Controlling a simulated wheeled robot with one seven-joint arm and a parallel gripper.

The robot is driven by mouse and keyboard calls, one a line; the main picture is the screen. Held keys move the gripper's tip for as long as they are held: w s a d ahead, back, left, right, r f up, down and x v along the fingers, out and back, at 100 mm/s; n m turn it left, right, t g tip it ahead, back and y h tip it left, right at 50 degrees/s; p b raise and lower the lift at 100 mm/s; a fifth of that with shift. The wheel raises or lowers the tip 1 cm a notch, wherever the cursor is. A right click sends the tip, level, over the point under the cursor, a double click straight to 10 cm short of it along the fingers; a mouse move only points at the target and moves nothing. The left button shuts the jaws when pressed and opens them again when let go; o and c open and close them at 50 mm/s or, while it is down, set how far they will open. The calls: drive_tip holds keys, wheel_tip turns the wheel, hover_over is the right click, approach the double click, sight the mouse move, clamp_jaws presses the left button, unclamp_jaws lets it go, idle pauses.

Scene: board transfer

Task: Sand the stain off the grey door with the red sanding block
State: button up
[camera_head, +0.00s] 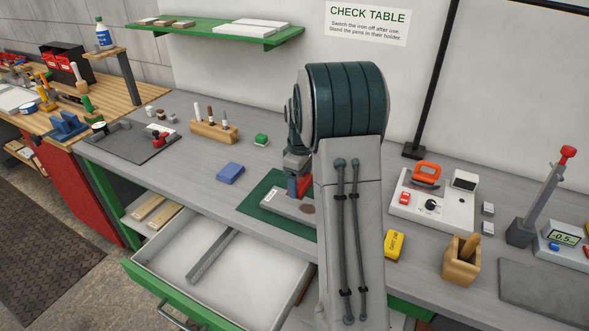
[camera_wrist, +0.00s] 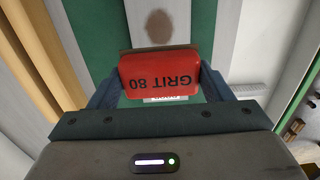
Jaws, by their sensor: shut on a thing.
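The grey door (camera_head: 275,201) lies flat on a green mat (camera_head: 251,222) on the bench; it also shows in the wrist view (camera_wrist: 187,14). A brown oval stain (camera_head: 307,209) is on its face and shows clear of the block in the wrist view (camera_wrist: 160,26). My gripper (camera_wrist: 160,82) is shut on the red sanding block (camera_wrist: 160,73), marked GRIT 80, with a finger at each side. In the head view the block (camera_head: 304,186) is low over the door, partly hidden by my arm. I cannot tell whether it touches the door.
A blue block (camera_head: 230,173) and a yellow block (camera_head: 394,245) lie on the bench. A white drawer (camera_head: 185,262) stands open below the front edge. An iron station (camera_head: 433,205) and a wooden pen cup (camera_head: 461,262) stand at right. A pen holder (camera_head: 213,130) stands behind.

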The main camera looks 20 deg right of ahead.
sight(300, 206)
drive_tip(key=shift+s+f+b, duration=0.15)
drive_tip(key=shift+f+b, duration=0.15)
drive_tip(key=shift+f, duration=0.15)
drive_tip(key=shift+f+b, duration=1.65)
drive_tip(key=shift+f, duration=0.95)
drive_tip(key=shift+f, duration=0.35)
